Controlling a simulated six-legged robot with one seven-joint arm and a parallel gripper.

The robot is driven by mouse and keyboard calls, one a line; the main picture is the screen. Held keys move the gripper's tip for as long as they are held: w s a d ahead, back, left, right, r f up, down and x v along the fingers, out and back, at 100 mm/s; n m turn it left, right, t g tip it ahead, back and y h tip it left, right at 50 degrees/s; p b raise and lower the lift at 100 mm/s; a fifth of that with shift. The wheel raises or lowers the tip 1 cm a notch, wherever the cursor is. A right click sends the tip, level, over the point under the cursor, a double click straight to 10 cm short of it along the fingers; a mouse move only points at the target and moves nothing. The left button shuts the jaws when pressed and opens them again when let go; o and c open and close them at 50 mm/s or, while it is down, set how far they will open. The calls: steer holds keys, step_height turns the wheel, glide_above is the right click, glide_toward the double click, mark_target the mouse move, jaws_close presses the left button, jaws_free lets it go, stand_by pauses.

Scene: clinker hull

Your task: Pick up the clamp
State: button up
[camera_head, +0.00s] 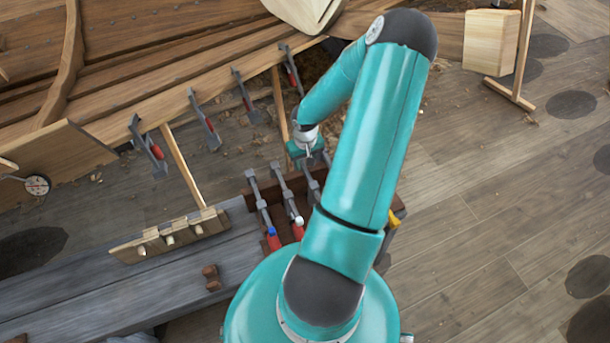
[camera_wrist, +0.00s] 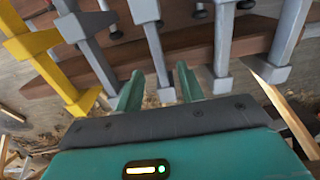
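Several grey bar clamps stand in a row on a dark wooden rack. In the head view, one clamp (camera_head: 260,207) has a blue and red handle end, and another clamp (camera_head: 288,196) is beside it. My gripper (camera_head: 307,150) is at the far end of this row, partly hidden by my arm. In the wrist view, my gripper (camera_wrist: 158,78) is open. The lower end of one grey clamp (camera_wrist: 152,42) shows between its two fingers, with gaps visible on both sides. Grey clamps (camera_wrist: 222,45) and (camera_wrist: 88,42) flank it, and a yellow clamp (camera_wrist: 42,58) is at the left.
More clamps (camera_head: 203,120) hang along the wooden hull's plank edge (camera_head: 180,98). A grey bench (camera_head: 160,285) carries a pegged wooden board (camera_head: 125,254). A wooden block on a stand (camera_head: 490,42) is at upper right.

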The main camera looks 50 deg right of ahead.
mark_target(305, 169)
steer(key=shift+d+f, duration=0.1)
steer(key=shift+f, duration=1.9)
jaws_close()
steer(key=shift+w+r, duration=0.1)
